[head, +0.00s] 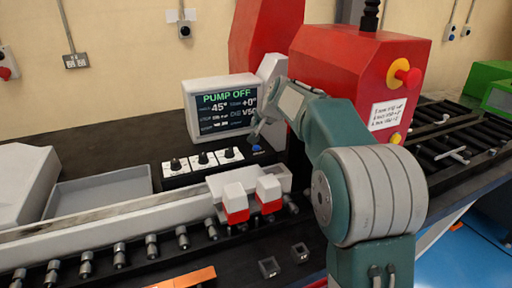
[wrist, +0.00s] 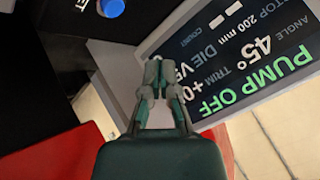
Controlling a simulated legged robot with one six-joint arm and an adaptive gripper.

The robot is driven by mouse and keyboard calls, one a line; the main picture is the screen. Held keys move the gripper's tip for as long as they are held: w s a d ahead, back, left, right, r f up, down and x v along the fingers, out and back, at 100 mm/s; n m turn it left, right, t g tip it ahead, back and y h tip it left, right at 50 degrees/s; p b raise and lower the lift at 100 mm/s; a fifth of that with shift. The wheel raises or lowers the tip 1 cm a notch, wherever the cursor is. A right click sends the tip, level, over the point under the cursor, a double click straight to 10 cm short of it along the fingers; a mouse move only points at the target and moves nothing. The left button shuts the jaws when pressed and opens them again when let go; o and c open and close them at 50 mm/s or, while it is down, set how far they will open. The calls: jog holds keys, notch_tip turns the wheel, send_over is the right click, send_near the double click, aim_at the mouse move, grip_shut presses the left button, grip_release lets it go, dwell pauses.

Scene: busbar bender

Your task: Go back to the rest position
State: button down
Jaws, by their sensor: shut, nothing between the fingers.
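My gripper (wrist: 158,78) is shut with nothing between its fingers. In the wrist view its fingertips meet in front of the display's light housing. In the head view my gripper (head: 256,132) hangs just above and beside the blue button (head: 256,149), at the right end of the knob panel. The blue button also shows at the top of the wrist view (wrist: 112,7), apart from the fingertips. The display (head: 226,108) reads PUMP OFF and 45° in the head view, and it appears turned in the wrist view (wrist: 235,60).
A black panel with several knobs (head: 203,160) sits below the display. The red machine housing (head: 345,75) with a red stop button (head: 407,76) stands close behind my arm. Two red-and-white blocks (head: 235,203) and a roller row (head: 120,253) lie in front. A grey tray (head: 100,192) is left.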

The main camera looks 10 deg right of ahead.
jog(key=s+a+r+n, duration=0.1)
jog(key=s+r+n, duration=0.15)
jog(key=s, duration=0.95)
jog(key=s+f+n+g+h, duration=0.1)
jog(key=s+f, duration=0.2)
jog(key=s, duration=0.7)
jog(key=s+f+n+g, duration=0.1)
jog(key=s+f, duration=0.2)
jog(key=s, duration=0.8)
jog(key=s+d+f+n+g+h, duration=0.1)
jog(key=s+f, duration=0.2)
jog(key=s, duration=0.7)
jog(key=shift+s+h, duration=0.3)
